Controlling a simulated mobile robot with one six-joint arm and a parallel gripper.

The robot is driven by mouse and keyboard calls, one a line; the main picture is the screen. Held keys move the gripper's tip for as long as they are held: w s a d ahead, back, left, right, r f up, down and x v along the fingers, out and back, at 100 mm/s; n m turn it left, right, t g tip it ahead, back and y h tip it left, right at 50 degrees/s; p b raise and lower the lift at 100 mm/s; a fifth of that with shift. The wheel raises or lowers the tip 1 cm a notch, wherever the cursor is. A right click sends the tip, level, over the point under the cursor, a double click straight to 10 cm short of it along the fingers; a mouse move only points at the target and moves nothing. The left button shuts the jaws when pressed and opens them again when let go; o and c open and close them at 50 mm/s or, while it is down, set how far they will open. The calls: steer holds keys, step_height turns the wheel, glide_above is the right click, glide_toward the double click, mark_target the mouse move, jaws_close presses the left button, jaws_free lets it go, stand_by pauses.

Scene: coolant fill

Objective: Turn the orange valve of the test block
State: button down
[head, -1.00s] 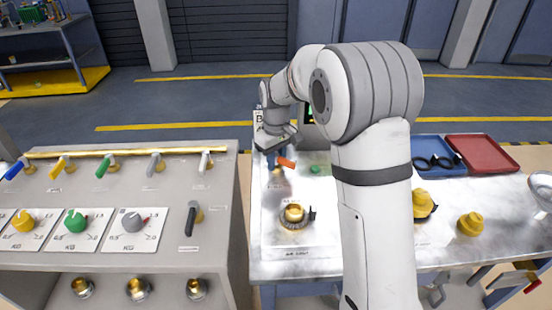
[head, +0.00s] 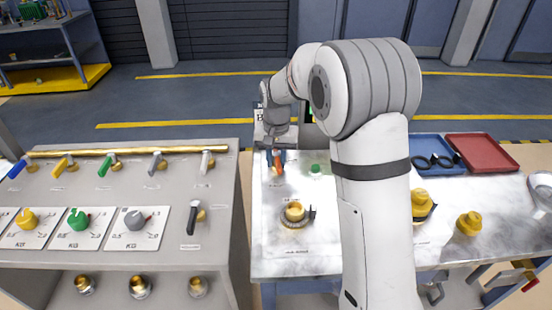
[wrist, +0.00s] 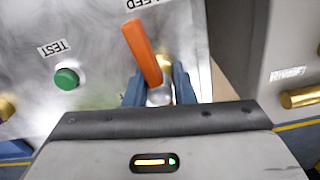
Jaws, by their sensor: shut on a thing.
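The orange valve handle (wrist: 141,50) stands out large in the wrist view, on the pale metal test block (wrist: 85,30). Its lower end meets a brass and silver stem between my blue fingers. My gripper (wrist: 160,88) is shut on the valve at that end. In the head view the orange handle (head: 278,168) is small and points toward the front of the table, just below my gripper (head: 276,153). My wrist hides part of the block there. A partly cut-off label ending in "LEED" sits above the handle in the wrist view.
A green button (wrist: 66,79) labelled TEST sits left of the handle. A brass fitting (head: 295,212) stands nearer on the table. My arm covers the table's middle. A grey panel (head: 120,165) with coloured levers stands left; blue (head: 430,142) and red (head: 480,150) trays lie right.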

mark_target(276, 154)
steer(key=shift+m, duration=0.4)
steer(key=c, duration=1.2)
jaws_free()
step_height(276, 154, up, 8)
steer(key=shift+f, duration=0.1)
